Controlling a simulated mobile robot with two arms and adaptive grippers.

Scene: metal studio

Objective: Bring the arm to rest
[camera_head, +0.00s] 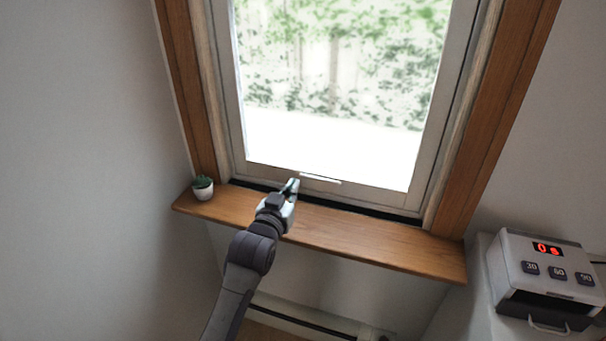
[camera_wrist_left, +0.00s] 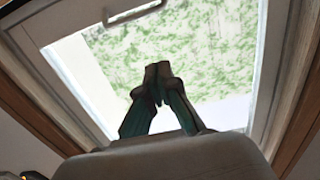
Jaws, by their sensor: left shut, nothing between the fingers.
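My left gripper (camera_head: 292,186) is in front of the lower part of the window, just above the wooden sill in the head view. In the left wrist view its fingertips (camera_wrist_left: 157,72) meet, with nothing between them. The left arm reaches up from the bottom edge of the head view. The window (camera_head: 330,182) has a pale handle strip on its lower rail, a little right of the gripper. The handle also shows at the top of the left wrist view (camera_wrist_left: 134,15), apart from the fingers. My right gripper is not in view.
A wooden sill (camera_head: 370,238) runs under the window, with a small potted plant (camera_head: 203,187) at its left end. A grey device (camera_head: 545,268) with a red display and several buttons stands at the lower right. A baseboard heater (camera_head: 300,318) lies low along the wall.

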